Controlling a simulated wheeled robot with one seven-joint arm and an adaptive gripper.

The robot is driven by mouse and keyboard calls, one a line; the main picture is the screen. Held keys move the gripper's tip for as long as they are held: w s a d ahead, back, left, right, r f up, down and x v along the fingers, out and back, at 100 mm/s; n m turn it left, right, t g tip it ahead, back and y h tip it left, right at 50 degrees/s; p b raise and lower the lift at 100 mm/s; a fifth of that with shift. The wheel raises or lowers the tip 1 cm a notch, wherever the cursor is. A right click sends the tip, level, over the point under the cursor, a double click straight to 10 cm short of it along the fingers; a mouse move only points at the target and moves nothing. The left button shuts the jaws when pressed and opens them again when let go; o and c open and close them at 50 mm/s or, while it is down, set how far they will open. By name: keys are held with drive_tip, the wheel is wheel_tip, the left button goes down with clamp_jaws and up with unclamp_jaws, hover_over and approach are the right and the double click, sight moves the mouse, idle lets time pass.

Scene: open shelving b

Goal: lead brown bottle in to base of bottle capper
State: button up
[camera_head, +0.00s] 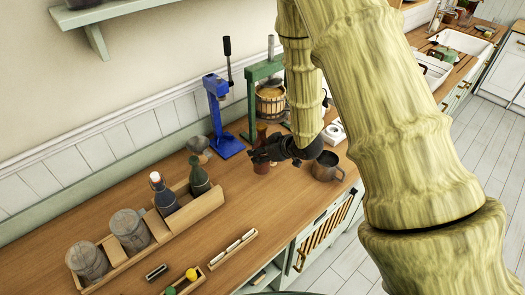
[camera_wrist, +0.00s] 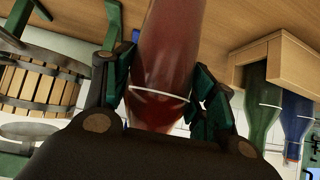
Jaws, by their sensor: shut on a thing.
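My gripper (camera_head: 264,155) is shut on a brown bottle (camera_head: 261,168) above or at the counter, right of the blue bottle capper (camera_head: 215,92). The arm and fingers hide much of the bottle in the head view. In the wrist view the reddish-brown bottle (camera_wrist: 163,50) sits between the two green-padded fingers (camera_wrist: 163,88), with a pale ring around it. The capper stands upright near the wall, with a dark lever raised and a flat blue base (camera_head: 229,147). The bottle is apart from that base. I cannot tell whether the bottle touches the counter.
A green press (camera_head: 250,95) with a wooden basket (camera_head: 270,103) stands behind my gripper. A dark mug (camera_head: 326,167) is to its right. A wooden crate (camera_head: 190,217) with a green bottle (camera_head: 199,177) and a dark bottle (camera_head: 162,192) is at left. A small metal cup (camera_head: 198,146) stands beside the capper.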

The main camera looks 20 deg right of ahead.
drive_tip(key=shift+w, duration=0.1)
drive_tip(key=w+a+f, duration=0.1)
drive_tip(key=w+a, duration=0.2)
drive_tip(key=w, duration=0.7)
drive_tip(key=w+a+f, duration=0.1)
drive_tip(key=w+a, duration=0.3)
drive_tip(key=w, duration=0.6)
drive_tip(key=shift+w+a+b, duration=0.15)
drive_tip(key=shift+a+b, duration=0.1)
drive_tip(key=shift+b, duration=0.15)
idle(2.2)
drive_tip(key=shift+w, duration=0.1)
drive_tip(key=shift+f+b, duration=0.45)
drive_tip(key=shift+f, duration=0.15)
idle(1.7)
drive_tip(key=o, duration=1.1)
drive_tip(key=shift+f, duration=0.1)
